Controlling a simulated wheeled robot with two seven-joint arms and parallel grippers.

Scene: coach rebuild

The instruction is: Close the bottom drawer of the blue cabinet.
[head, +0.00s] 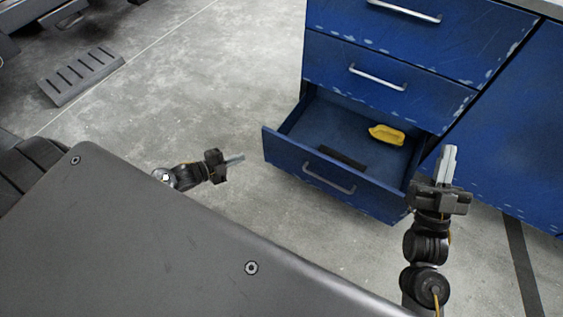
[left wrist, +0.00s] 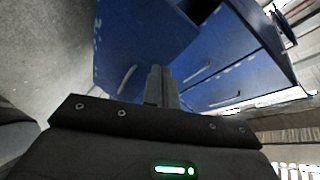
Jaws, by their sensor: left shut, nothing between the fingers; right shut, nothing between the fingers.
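The blue cabinet (head: 391,73) stands at the upper right of the head view, with scuffed paint and silver handles. Its bottom drawer (head: 290,157) is pulled out, and its handle (head: 329,178) faces me. A yellow item (head: 386,135) and a dark flat bar (head: 341,157) lie inside it. My left gripper (head: 235,159) is shut and empty, a little left of the drawer's front left corner. My right gripper (head: 447,165) is shut and empty by the drawer's right side, overlapping it in view. The left wrist view shows the left fingers (left wrist: 161,88) with the blue drawer (left wrist: 140,45) beyond them.
A dark slotted metal piece (head: 81,76) lies on the floor at the upper left. Bare concrete floor (head: 205,75) is open left of the cabinet. A dark strip (head: 522,262) runs along the floor at the right.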

